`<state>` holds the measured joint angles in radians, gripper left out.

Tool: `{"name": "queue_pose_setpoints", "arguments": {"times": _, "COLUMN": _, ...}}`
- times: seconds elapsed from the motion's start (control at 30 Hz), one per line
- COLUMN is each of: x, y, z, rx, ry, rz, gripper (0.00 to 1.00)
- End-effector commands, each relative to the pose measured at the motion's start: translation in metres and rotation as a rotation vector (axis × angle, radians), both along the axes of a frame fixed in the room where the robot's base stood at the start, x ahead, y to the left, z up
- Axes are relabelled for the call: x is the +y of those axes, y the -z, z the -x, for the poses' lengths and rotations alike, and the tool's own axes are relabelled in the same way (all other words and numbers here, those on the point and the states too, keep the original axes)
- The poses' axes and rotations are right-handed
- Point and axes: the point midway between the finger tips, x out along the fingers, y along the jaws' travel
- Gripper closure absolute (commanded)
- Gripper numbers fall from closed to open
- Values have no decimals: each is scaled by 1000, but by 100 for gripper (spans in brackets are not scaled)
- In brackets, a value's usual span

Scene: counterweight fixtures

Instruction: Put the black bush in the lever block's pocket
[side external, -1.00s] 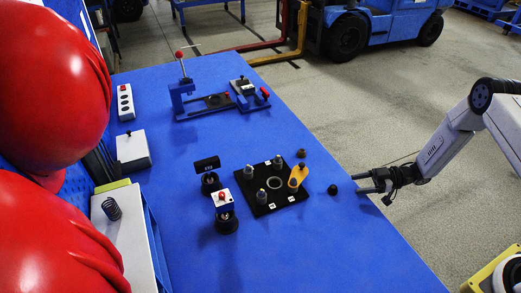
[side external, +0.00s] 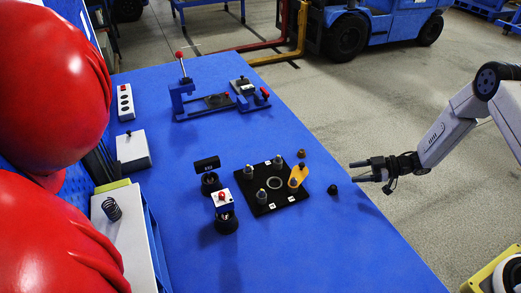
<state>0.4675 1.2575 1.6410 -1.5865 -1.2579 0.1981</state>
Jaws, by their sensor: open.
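A small dark piece that looks like the black bush (side external: 332,189) stands alone on the blue table, right of the black board. My gripper (side external: 352,171) is open and empty, with its fingers pointing left. It appears a little above and right of the bush in the picture, apart from it. The black board (side external: 286,200) carries several grey posts, a pale ring and a yellow lever-like piece (side external: 298,177) at its right. I cannot tell for certain which part is the lever block, and no pocket shows clearly at this size.
A brown bush (side external: 301,153) stands behind the board. A red-buttoned box (side external: 223,199) and a black display (side external: 207,164) stand left of the board. A blue lever press (side external: 183,90) is at the back. The table's right front is clear.

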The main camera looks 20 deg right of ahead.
Motion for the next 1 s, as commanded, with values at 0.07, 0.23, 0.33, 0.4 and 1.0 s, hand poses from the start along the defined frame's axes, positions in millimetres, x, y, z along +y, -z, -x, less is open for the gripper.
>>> {"name": "queue_pose_setpoints", "arguments": {"times": 0.07, "x": 0, "y": -14, "z": -14, "rx": -2, "ry": 59, "rz": 59, "gripper": 34}}
{"name": "queue_pose_setpoints", "arguments": {"times": 0.23, "x": -4, "y": -43, "z": -38, "rx": 24, "ry": 221, "rz": 193, "gripper": 34}}
{"name": "queue_pose_setpoints", "arguments": {"times": 0.33, "x": -7, "y": -61, "z": -46, "rx": 50, "ry": 318, "rz": 264, "gripper": 34}}
{"name": "queue_pose_setpoints", "arguments": {"times": 0.4, "x": -9, "y": -74, "z": -49, "rx": 73, "ry": 384, "rz": 308, "gripper": 34}}
{"name": "queue_pose_setpoints", "arguments": {"times": 1.0, "x": -4, "y": -158, "z": 34, "rx": 470, "ry": 858, "rz": 524, "gripper": 34}}
